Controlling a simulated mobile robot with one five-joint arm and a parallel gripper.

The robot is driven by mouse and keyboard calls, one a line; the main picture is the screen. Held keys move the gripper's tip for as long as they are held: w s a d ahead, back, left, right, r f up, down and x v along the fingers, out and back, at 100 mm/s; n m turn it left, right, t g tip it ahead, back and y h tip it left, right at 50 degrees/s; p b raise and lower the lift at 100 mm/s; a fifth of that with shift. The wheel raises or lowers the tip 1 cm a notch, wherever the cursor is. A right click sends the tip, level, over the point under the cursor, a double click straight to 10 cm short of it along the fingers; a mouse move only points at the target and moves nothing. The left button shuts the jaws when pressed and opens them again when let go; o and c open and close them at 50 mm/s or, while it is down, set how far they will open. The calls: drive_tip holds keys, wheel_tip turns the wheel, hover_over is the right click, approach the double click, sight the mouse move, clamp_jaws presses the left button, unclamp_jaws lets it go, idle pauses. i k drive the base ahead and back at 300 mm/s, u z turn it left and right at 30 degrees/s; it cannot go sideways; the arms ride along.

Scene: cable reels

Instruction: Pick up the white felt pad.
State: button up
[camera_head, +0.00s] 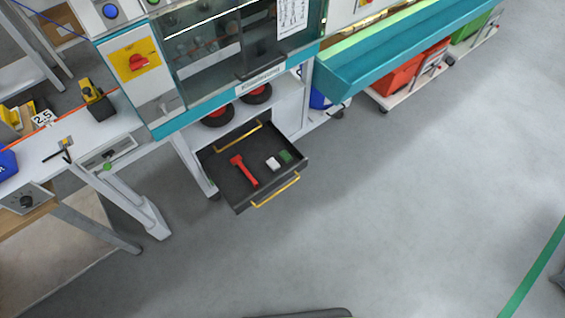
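A small white block-like item (272,163), which looks like the white felt pad, lies in an open dark drawer (236,200). It sits between a red tool (243,170) on its left and a small green item (286,156) on its right, apart from the red tool. The drawer has a yellow handle (276,190) on its front edge. My gripper is not in view.
The drawer juts out below a glass-fronted machine (215,50). A white bench (75,135) with legs stands at the left. Red bins (400,76) on a low trolley stand at the upper right. The grey floor (400,200) in front and to the right is clear.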

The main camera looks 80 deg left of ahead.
sight(271, 162)
drive_tip(key=u, duration=0.9)
drive_tip(key=k, duration=0.15)
drive_tip(key=u, duration=3)
drive_tip(key=i, duration=1)
drive_tip(key=u, duration=0.15)
